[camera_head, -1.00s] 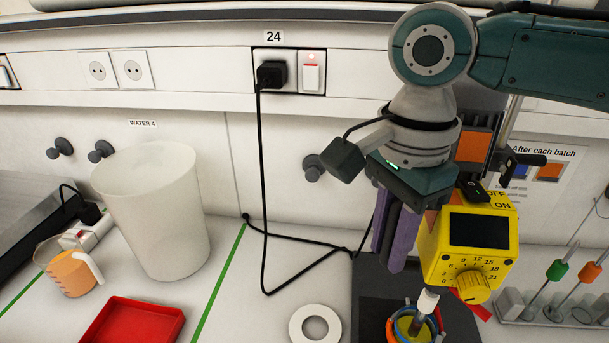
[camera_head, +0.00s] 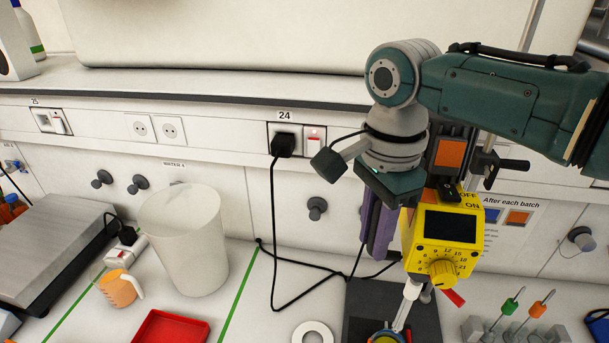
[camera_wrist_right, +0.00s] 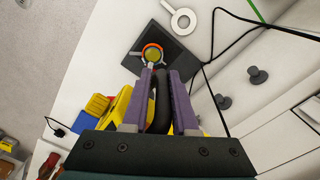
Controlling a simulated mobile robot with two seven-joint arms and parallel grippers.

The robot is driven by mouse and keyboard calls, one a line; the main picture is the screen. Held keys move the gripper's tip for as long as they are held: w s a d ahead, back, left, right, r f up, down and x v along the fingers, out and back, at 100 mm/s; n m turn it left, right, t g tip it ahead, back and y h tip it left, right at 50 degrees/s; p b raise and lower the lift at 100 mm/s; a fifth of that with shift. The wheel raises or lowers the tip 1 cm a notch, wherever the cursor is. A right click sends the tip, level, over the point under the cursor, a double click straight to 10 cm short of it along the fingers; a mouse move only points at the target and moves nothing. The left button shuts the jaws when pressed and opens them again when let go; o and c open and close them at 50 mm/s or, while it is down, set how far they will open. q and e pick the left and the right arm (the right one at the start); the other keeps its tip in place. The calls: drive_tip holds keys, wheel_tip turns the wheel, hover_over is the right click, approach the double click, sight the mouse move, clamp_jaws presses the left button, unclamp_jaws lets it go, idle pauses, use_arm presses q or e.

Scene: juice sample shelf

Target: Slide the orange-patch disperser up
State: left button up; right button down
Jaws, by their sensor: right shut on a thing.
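The yellow disperser (camera_head: 449,240) has a black screen, a dial and an orange patch (camera_head: 450,153) above its body. It hangs on a stand over a dark base plate (camera_head: 425,320). Its shaft (camera_head: 406,304) points down toward a vessel (camera_head: 386,337) with a coloured rim, cut off by the lower edge. My right gripper (camera_head: 378,232) is beside the disperser's left side, purple fingers pointing down. In the wrist view the gripper (camera_wrist_right: 159,78) is shut on a black handle (camera_wrist_right: 160,105), with the disperser (camera_wrist_right: 120,105) beside it. My left gripper is out of view.
A white ring (camera_head: 312,334) lies left of the base plate. A white bucket (camera_head: 183,240), an orange jug (camera_head: 120,289) and a red tray (camera_head: 170,328) are further left. A black cable (camera_head: 275,230) hangs from the socket. A rack of small tools (camera_head: 500,328) stands at right.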

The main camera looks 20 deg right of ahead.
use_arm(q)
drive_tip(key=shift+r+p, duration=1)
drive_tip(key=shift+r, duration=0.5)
use_arm(e)
drive_tip(key=shift+w+r, duration=0.15)
drive_tip(key=shift+r, duration=0.6)
drive_tip(key=shift+w+r, duration=0.15)
drive_tip(key=shift+r, duration=0.55)
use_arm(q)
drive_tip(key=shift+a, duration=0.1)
use_arm(e)
drive_tip(key=c, duration=0.8)
unclamp_jaws()
drive_tip(key=shift+c, duration=0.2)
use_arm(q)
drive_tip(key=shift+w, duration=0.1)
use_arm(e)
drive_tip(key=shift+s, duration=0.1)
wheel_tip(320, 180, up, 9)
drive_tip(key=b, duration=0.2)
drive_tip(key=shift+f+b, duration=0.1)
drive_tip(key=shift+b, duration=0.3)
drive_tip(key=shift+r, duration=0.6)
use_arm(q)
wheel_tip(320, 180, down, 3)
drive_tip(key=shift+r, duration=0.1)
use_arm(e)
drive_tip(key=shift+s, duration=0.1)
